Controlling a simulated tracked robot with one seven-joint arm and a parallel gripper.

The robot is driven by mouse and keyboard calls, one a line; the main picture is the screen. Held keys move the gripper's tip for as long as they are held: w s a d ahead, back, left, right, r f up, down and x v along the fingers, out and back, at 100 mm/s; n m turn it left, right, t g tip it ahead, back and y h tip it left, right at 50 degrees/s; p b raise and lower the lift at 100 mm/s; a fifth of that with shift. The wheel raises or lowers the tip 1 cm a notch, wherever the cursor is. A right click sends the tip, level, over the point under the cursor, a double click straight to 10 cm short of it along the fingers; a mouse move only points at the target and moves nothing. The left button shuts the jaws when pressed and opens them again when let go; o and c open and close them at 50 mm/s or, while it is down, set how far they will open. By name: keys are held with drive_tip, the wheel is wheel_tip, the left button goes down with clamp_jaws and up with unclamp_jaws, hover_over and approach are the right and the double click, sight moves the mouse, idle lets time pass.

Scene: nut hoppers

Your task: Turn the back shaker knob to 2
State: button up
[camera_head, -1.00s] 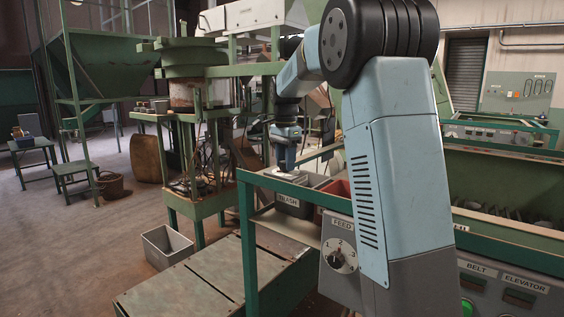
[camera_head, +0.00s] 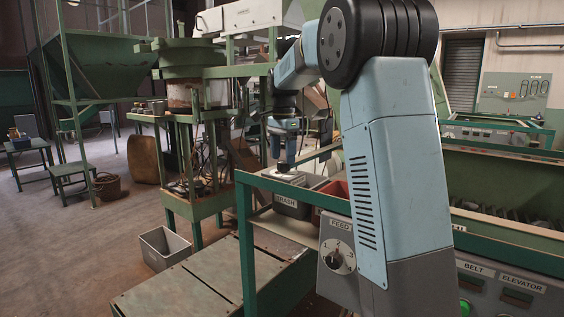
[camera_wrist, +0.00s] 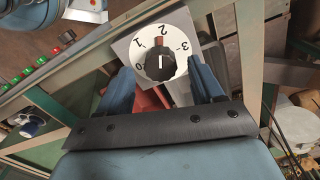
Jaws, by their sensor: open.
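In the wrist view, a black round knob (camera_wrist: 160,63) sits on a white dial with numbers, on a pale square plate (camera_wrist: 183,22). A white line on the knob and a red mark at its upper edge line up roughly toward the 2. My gripper (camera_wrist: 164,73) is open, with its two blue fingers apart on the left and right of the knob. I cannot tell whether either finger touches it. In the head view, my gripper (camera_head: 283,166) points down above the grey bins; the knob under it cannot be made out there.
A separate FEED knob (camera_head: 333,258) is on the near grey panel. A grey bin with a label (camera_head: 292,205) and a red bin (camera_head: 334,190) stand behind the green rail (camera_head: 300,198). An empty grey tub (camera_head: 165,247) is on the floor at left.

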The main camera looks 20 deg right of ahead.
wheel_tip(320, 180, up, 11)
idle(0.4)
drive_tip(key=shift+f, duration=0.1)
drive_tip(key=m+t+y, duration=0.7)
drive_tip(key=m+y, duration=0.4)
approach(284, 162)
drive_tip(key=x, duration=1)
drive_tip(key=shift+w+f, duration=0.15)
drive_tip(key=shift+f, duration=0.1)
drive_tip(key=c, duration=1)
